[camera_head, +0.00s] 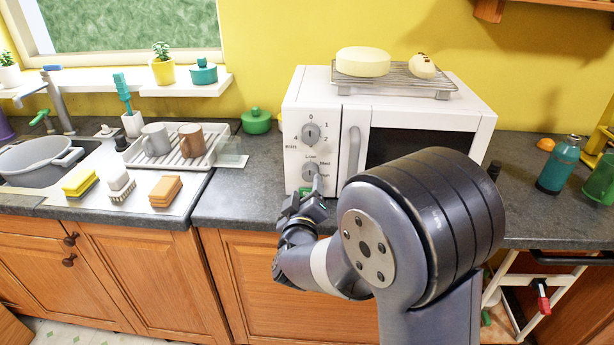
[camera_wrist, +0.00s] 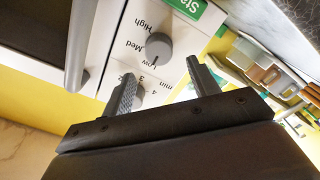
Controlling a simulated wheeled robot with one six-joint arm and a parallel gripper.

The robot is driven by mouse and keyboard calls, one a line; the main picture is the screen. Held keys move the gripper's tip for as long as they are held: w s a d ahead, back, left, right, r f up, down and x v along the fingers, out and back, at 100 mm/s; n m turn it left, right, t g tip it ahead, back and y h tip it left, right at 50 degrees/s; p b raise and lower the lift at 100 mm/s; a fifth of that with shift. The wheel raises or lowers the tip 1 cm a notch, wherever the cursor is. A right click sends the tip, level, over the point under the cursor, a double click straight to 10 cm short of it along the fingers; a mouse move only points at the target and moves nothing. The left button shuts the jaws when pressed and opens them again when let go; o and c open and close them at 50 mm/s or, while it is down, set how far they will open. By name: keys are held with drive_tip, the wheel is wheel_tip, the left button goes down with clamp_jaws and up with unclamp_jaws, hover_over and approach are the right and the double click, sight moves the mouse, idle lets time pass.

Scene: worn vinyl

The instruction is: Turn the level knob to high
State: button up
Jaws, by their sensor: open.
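The white microwave (camera_head: 330,110) stands on the counter with two grey knobs on its left panel. The level knob (camera_head: 310,171) is the lower one, with Low, Med and High printed around it. In the wrist view the level knob (camera_wrist: 158,46) lies just beyond my fingertips, around the middle of the gap. The upper numbered knob (camera_head: 311,132) is partly hidden by a finger in the wrist view (camera_wrist: 139,96).
The vertical door handle (camera_head: 353,152) stands out just right of the knobs. A green Start button (camera_wrist: 187,6) is near the level knob. A wire rack (camera_head: 395,80) with food is on the microwave.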

sight(308, 176)
drive_tip(key=shift+w+d, duration=0.1)
drive_tip(key=shift+w, duration=2.65)
drive_tip(key=shift+c, duration=0.5)
drive_tip(key=c, duration=0.9)
